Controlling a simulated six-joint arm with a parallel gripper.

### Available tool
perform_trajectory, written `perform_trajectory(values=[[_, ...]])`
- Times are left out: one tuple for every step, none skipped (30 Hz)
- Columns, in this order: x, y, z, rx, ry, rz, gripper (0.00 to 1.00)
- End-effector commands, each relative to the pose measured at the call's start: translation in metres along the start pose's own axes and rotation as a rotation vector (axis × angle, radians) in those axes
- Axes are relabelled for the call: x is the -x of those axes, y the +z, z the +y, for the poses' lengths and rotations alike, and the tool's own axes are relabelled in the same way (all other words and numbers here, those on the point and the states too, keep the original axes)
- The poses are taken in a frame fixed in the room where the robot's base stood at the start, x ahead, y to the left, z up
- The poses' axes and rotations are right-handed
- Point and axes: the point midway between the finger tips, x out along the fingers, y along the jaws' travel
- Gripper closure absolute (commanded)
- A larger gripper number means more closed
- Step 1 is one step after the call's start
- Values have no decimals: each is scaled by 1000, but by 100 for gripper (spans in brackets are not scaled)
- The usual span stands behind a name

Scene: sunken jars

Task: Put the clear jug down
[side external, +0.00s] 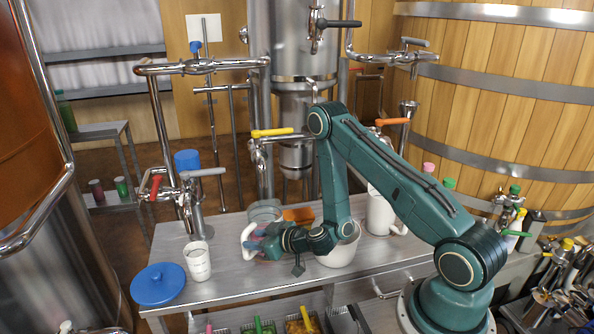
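My gripper (264,244) is low over the left half of the metal table, pointing left. Its fingertips are small and partly hidden, so I cannot tell how far apart they are. A clear, greyish vessel (265,211), which looks like the clear jug, shows just above and behind the gripper. A white curved handle (247,236) shows at the left of the fingertips. I cannot tell whether it belongs to the clear vessel, or whether the vessel's base touches the table.
A blue round lid (158,284) and a white cup (197,261) stand at the table's left. An orange item (299,215) lies behind my wrist. A white bowl (341,252) and a white jug (379,214) are to the right. Bare table (225,275) lies in front of the gripper.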

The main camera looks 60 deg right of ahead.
Motion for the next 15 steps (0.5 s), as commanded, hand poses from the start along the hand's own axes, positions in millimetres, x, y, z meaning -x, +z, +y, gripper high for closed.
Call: perform_trajectory(values=[[2, -5, 0, 2, 0, 2, 60], [3, -8, 0, 2, 0, 2, 60], [4, -10, 0, 2, 0, 2, 60], [5, -13, 0, 2, 0, 2, 60], [6, -15, 0, 2, 1, 3, 60], [7, -18, 0, 2, 1, 2, 60], [8, -20, 0, 2, 0, 2, 60], [9, -22, 0, 2, 0, 2, 60], [10, -24, 0, 1, -1, 2, 60], [10, -26, 0, 3, -1, 2, 60], [11, -28, 0, 1, -1, 2, 60], [12, -29, 0, 2, -1, 1, 60], [12, -30, 0, 1, -1, 1, 60], [13, -32, 0, 1, -1, 2, 60], [14, -33, 0, 2, -1, 1, 60]])
